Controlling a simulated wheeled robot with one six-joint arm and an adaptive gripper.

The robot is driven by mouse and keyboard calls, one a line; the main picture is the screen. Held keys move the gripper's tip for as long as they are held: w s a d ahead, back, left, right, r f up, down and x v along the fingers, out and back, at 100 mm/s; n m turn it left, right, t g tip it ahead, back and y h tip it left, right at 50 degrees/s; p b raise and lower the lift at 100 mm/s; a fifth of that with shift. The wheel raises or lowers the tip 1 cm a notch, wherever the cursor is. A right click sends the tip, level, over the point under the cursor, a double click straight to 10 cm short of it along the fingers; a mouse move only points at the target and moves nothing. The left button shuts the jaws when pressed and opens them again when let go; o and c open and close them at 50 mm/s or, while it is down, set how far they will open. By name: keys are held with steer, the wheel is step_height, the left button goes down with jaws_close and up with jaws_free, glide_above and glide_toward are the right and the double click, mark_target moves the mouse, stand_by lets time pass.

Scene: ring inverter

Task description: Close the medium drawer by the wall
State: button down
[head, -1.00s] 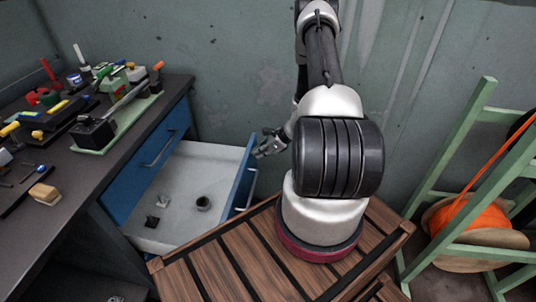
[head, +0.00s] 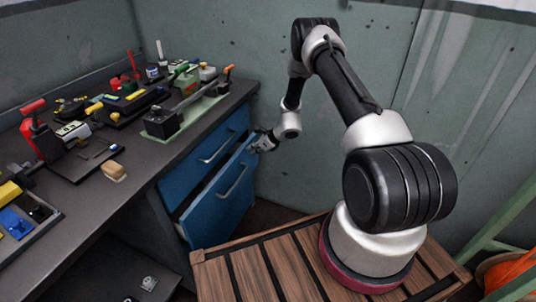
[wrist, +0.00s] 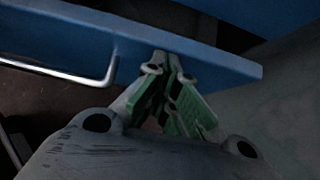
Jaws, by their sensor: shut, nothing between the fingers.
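The medium drawer (head: 222,203) by the wall has a blue front with a pale bar handle (head: 233,181). It stands a little way out of the workbench, with a dark gap behind its top edge. My gripper (head: 257,143) is shut and empty at the drawer front's upper right corner. In the wrist view its green-padded fingertips (wrist: 170,65) are at the outer face of the blue drawer front (wrist: 215,62), right of the handle (wrist: 62,74). They seem to touch it. The drawer's inside is hidden.
Another blue drawer (head: 205,155) above is shut. The dark workbench top (head: 135,195) holds several tools and a green-based device (head: 187,117). The wall (head: 285,100) is close behind my gripper. A slatted wooden platform (head: 270,262) lies under my arm's base.

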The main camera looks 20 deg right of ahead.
mark_target(243, 145)
steer(key=w+a, duration=0.3)
steer(key=shift+w, duration=0.1)
steer(key=shift+w+a+r, duration=0.1)
steer(key=shift+w+a, duration=0.1)
steer(key=shift+a, duration=0.05)
steer(key=shift+w, duration=0.1)
